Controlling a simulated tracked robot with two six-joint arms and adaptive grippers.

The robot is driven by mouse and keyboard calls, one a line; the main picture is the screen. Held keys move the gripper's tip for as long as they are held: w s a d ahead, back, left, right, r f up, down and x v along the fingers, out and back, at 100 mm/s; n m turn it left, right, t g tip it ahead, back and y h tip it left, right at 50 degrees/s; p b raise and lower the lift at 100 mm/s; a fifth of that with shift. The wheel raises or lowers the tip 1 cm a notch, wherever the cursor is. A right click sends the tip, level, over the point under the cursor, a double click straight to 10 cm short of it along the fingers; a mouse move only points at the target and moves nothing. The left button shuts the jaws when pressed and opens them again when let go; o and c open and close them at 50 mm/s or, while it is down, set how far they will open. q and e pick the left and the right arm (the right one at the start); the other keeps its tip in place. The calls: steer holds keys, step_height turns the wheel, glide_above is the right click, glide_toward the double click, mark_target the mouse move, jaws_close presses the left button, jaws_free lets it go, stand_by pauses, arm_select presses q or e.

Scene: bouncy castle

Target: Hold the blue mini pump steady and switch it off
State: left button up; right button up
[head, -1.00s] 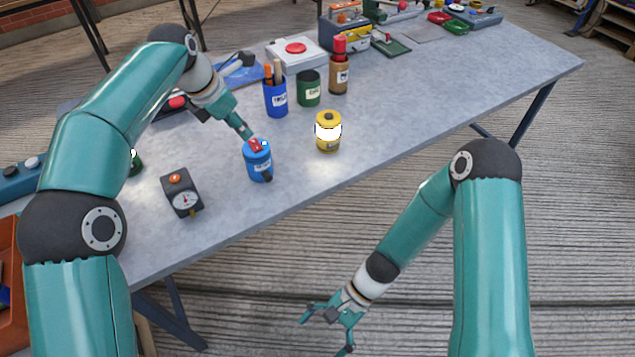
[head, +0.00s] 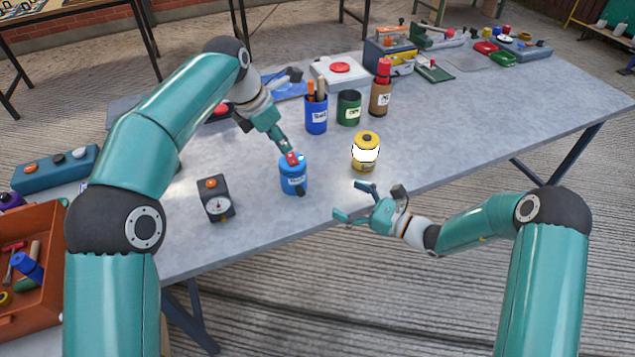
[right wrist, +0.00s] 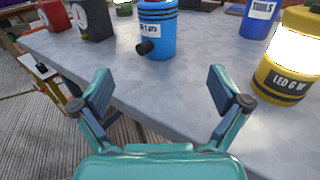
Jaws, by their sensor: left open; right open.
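The blue mini pump (head: 293,178) stands upright near the front edge of the grey table, with a red part on its top and a dark nozzle low on its side. It also shows in the right wrist view (right wrist: 158,30), ahead of the open fingers. My left gripper (head: 291,157) is at the pump's top, by the red part; its fingers are small here and whether they touch it I cannot tell. My right gripper (head: 352,202) is open and empty at the table's front edge, to the right of the pump and apart from it. It also shows in the right wrist view (right wrist: 163,92).
A lit yellow lantern (head: 365,155) stands right of the pump, close to my right gripper. A dark gauge box (head: 215,200) stands left. Behind are a blue pen cup (head: 316,115), a green can (head: 348,108) and a brown can (head: 380,98).

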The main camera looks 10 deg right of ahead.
mark_target(292, 173)
steer(key=x, duration=1.6)
steer(key=shift+a, duration=0.1)
